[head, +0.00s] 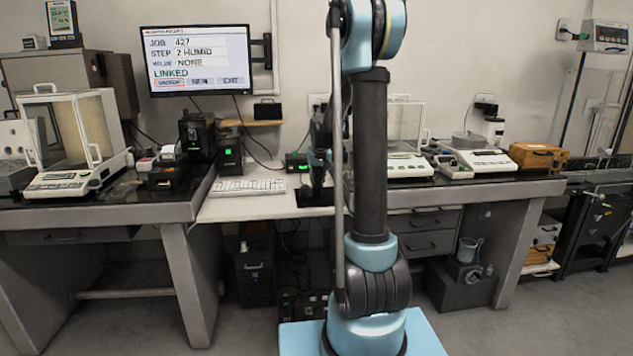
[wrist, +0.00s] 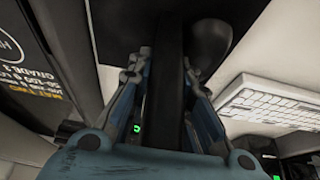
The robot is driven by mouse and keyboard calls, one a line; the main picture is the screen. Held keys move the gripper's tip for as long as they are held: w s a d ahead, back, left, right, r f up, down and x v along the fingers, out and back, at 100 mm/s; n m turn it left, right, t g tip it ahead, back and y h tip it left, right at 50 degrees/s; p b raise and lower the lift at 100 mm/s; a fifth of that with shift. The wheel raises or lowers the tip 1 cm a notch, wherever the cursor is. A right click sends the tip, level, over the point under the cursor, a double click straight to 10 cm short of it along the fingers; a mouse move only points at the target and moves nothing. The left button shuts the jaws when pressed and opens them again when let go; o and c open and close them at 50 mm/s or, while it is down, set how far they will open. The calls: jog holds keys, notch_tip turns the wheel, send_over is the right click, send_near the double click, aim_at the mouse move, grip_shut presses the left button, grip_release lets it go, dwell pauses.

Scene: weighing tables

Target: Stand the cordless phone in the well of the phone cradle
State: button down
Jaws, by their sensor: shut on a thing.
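In the wrist view my gripper (wrist: 168,75) is shut on a long dark upright body, which I take to be the cordless phone (wrist: 168,45). One finger lies on each side of it. A rounded dark shape (wrist: 210,42) sits beside it and I cannot tell what it is. In the head view my gripper (head: 318,160) is mostly dark and partly hidden behind my arm, above the white desk. The well is not visible, and I cannot tell whether the phone touches the cradle.
A white keyboard (head: 248,186) lies left of the gripper; it also shows in the wrist view (wrist: 270,102). Black boxes with green lights (head: 229,156) stand behind it. Balances (head: 76,140) stand on the dark side tables. A monitor (head: 196,62) hangs on the wall.

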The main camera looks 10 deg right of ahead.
jog(key=c, duration=1.4)
grip_release()
jog(key=shift+c, duration=0.2)
